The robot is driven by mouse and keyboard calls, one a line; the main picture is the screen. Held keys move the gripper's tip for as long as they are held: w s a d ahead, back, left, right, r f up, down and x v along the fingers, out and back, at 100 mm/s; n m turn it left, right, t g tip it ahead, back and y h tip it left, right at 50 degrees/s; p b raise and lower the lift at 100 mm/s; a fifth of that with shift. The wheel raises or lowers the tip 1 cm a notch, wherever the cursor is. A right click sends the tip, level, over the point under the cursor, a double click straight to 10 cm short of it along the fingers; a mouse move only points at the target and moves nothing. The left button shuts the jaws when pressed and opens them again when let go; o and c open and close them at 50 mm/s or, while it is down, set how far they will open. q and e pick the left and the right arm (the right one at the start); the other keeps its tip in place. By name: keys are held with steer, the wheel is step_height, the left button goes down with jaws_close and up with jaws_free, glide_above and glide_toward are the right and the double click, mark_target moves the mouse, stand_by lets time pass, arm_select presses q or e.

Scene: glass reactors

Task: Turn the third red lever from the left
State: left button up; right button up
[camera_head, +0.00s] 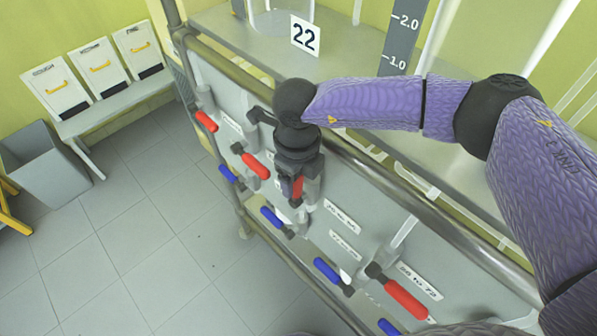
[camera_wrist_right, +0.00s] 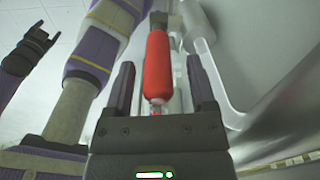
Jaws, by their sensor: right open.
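Red levers sit on a grey panel. The first (camera_head: 206,121) and second (camera_head: 255,166) from the left are clear in the head view. The third red lever (camera_head: 297,188) is partly hidden by my right gripper (camera_head: 298,196), which points down over it. In the right wrist view, the red lever (camera_wrist_right: 157,66) stands between the open fingers of my right gripper (camera_wrist_right: 160,85), with a gap visible on both sides. Another red lever (camera_head: 405,298) is lower right. My left gripper (camera_wrist_right: 42,38) shows small at the left of the wrist view, its dark fingers apart.
Several blue levers, such as one near the middle (camera_head: 272,217), line the lower panel. A metal rail (camera_head: 430,210) runs along the panel's top edge. A grey bin (camera_head: 45,160) and a bench (camera_head: 115,105) stand at the left. The tiled floor is clear.

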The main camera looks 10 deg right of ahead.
steer(key=shift+a+f, duration=0.1)
steer(key=shift+f, duration=0.1)
jaws_close()
steer(key=shift+r, duration=0.1)
stand_by(1.2)
